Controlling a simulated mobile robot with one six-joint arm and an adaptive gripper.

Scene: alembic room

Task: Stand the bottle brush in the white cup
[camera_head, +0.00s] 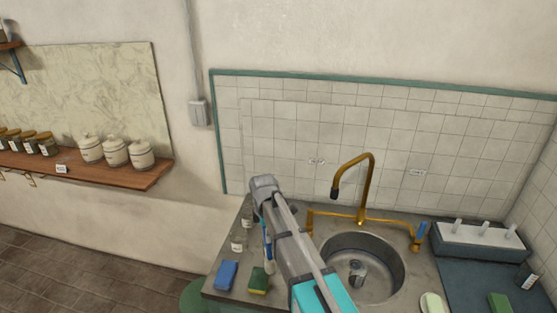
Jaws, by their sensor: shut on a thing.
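My gripper (265,219) hangs down over the counter left of the sink, largely hidden behind my arm. It is shut on a slim thing with a blue upper part, which appears to be the bottle brush (268,243). Only a narrow strip of it shows beside my arm. A small pale shape (268,266) shows directly below the blue part. I cannot tell whether it is the brush's bristles or the white cup. No other white cup shows clearly, and contact with the counter cannot be judged.
Small clear jars (237,243) stand left of my gripper. A blue sponge (226,275) and a green-yellow sponge (259,281) lie at the counter's front. The sink (384,286) and brass tap (366,190) are to the right. A white rack (480,236) stands farther right.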

